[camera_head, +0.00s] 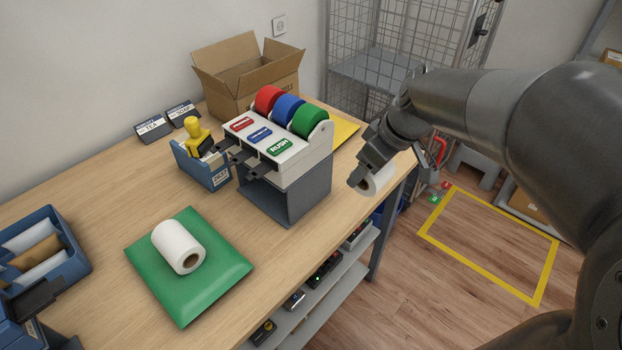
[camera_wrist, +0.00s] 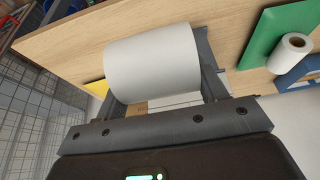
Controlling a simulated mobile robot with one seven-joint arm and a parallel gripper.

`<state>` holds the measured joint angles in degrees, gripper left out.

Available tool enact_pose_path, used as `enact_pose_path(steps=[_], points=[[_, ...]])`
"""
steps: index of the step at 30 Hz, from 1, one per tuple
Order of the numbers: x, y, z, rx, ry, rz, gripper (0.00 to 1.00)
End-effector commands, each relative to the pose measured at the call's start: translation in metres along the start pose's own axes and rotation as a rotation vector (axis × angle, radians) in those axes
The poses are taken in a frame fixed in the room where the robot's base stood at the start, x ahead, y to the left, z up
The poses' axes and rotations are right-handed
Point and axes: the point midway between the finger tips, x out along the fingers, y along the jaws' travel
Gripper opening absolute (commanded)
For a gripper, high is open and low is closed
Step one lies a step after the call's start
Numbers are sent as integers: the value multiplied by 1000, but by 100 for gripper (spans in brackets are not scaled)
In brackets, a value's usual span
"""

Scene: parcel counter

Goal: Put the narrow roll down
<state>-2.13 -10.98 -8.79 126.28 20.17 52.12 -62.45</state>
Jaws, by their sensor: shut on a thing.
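My gripper (camera_head: 366,182) is shut on a white roll, taken as the narrow roll (camera_wrist: 153,65), which lies crosswise between the two fingers in the wrist view. In the head view only part of this roll (camera_head: 381,181) shows behind the fingers, near the right edge of the wooden counter (camera_head: 100,212). In the wrist view the counter top lies behind the roll. The gap between roll and counter is hard to judge. A second white roll (camera_head: 178,247) lies on its side on a green padded mailer (camera_head: 190,296); its dark core hole faces front right.
A tape dispenser (camera_head: 290,170) with red, blue and green rolls stands left of my gripper. A yellow envelope (camera_head: 343,130) lies behind it. An open carton (camera_head: 250,85) stands at the back. A blue stamp box (camera_head: 203,165) is left of the dispenser. Bare counter lies between mailer and dispenser.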

Motion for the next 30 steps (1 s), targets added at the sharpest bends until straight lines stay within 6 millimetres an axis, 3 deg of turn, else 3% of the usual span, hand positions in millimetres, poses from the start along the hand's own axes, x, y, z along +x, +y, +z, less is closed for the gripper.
enact_pose_path(steps=[1,3,8,21,30], points=[[17,-1,7,3,-3,-5,35],[33,0,14,2,-3,-3,35],[54,-2,18,-1,0,-1,35],[135,-44,-32,-3,-1,-2,35],[162,-55,-46,0,0,-1,35]])
